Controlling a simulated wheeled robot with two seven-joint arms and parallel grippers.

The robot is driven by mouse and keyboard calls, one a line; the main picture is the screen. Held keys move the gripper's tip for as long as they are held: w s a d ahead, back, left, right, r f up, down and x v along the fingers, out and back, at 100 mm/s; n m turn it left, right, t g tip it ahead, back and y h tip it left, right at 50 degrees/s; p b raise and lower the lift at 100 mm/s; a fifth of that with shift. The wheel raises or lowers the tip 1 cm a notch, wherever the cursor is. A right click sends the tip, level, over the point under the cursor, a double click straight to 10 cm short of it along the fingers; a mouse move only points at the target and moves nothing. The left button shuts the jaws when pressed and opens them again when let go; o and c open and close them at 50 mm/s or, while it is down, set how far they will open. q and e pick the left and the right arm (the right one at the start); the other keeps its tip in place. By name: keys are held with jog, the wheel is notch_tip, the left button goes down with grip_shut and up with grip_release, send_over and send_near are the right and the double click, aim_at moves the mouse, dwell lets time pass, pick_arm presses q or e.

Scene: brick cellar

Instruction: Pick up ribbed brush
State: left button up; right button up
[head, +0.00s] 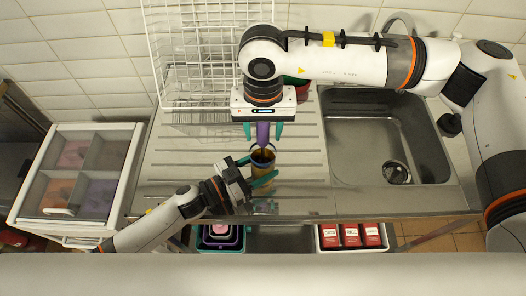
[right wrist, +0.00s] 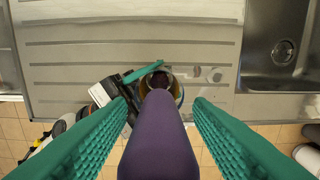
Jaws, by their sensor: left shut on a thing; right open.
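A purple object (head: 263,133), likely the brush, stands up out of an amber cup (head: 262,157); I cannot make out ribs on it. In the right wrist view its purple body (right wrist: 158,140) rises large towards the camera, with its far end in the mouth of the cup (right wrist: 172,80). My left gripper (head: 256,170) is shut on the cup from the left, low over the drainboard's front part. My right gripper (head: 263,130) is open and points down, its teal fingers on either side of the purple object with visible gaps. The cup's lower part is partly hidden by the left gripper.
A white wire rack (head: 190,50) stands at the back left of the steel drainboard (head: 185,140). A sink basin (head: 375,130) is at right. A drawer unit (head: 75,175) stands left. Nested boxes (head: 220,235) and red packets (head: 350,235) lie below the front edge.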

jog(key=shift+f, duration=0.55)
jog(key=c, duration=1)
jog(key=shift+r, duration=0.1)
